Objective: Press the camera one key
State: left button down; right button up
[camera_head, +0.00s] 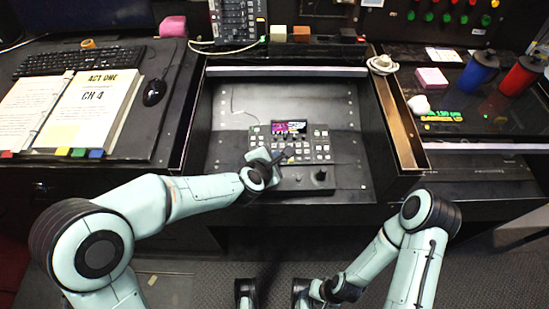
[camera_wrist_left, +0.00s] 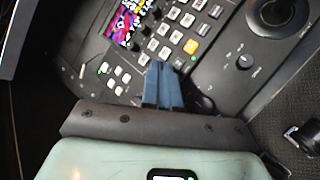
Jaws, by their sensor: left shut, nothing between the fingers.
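The control panel (camera_head: 317,150) sits in the recess of the desk, with several small keys and a lit colour screen (camera_head: 289,127). My left gripper (camera_head: 285,155) reaches in from the left and is over the lower left part of the panel's keys. In the left wrist view its blue fingers (camera_wrist_left: 161,88) are together and empty, close to the rows of grey keys (camera_wrist_left: 185,30). The key labels are too small to read, so I cannot tell which is camera one, or whether the fingertips touch a key. My right gripper is not clearly visible.
A joystick knob (camera_head: 320,175) stands at the panel's lower right; a round dial (camera_wrist_left: 278,14) shows in the wrist view. An open binder (camera_head: 85,110), keyboard (camera_head: 80,60) and mouse (camera_head: 154,92) lie left. Blue (camera_head: 478,72) and red (camera_head: 521,76) cylinders stand right.

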pick_arm(q)
jog(key=shift+f+b, duration=0.3)
jog(key=shift+f, duration=0.1)
dwell(0.4)
jog(key=shift+s+r+p, duration=0.1)
jog(key=shift+r+p, duration=0.5)
jog(key=shift+r, duration=0.2)
jog(key=r+p, duration=0.4)
jog(key=r, duration=0.1)
jog(key=shift+s, duration=0.35)
dwell(0.6)
